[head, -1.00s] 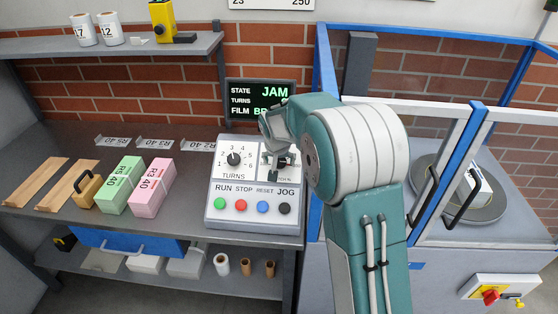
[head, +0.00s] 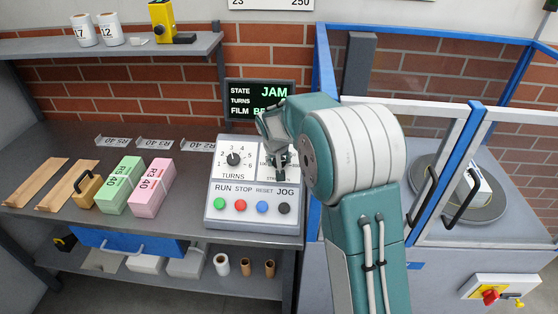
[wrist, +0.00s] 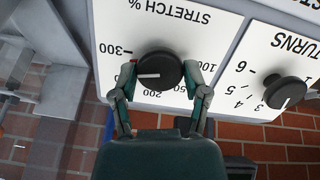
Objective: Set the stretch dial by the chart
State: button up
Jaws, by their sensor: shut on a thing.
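The black stretch dial (wrist: 159,71) sits on the white panel face under the label STRETCH %, seen upside down in the wrist view. Its white pointer line points left, a little below the 300 mark. The 200 and 100 marks show partly; a finger hides part of the scale. My gripper (wrist: 161,76) has a finger on each side of the dial and is shut on it. In the head view my gripper (head: 278,165) covers most of this dial on the control box (head: 255,222). A white chart (head: 272,4) shows only its lower edge, with 23 and 250.
The TURNS dial (head: 233,159) is just left of the stretch dial. Green, red, blue and black buttons line the box front. A display (head: 260,99) behind reads STATE JAM. A blue-framed guard (head: 465,165) stands right. Green (head: 119,187) and pink (head: 153,188) blocks lie left.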

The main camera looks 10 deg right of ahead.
jog(key=n, duration=0.5)
jog(key=shift+a+f+n+h, duration=0.15)
jog(key=shift+f+n+h, duration=0.05)
jog(key=shift+n+h, duration=0.1)
dwell(0.5)
jog(key=o, duration=1.1)
jog(key=shift+r, duration=0.15)
jog(key=shift+r, duration=0.2)
jog(key=v, duration=1.1)
jog(key=shift+s+a+r, duration=0.1)
jog(key=shift+s+a, duration=0.05)
jog(key=shift+a, duration=0.15)
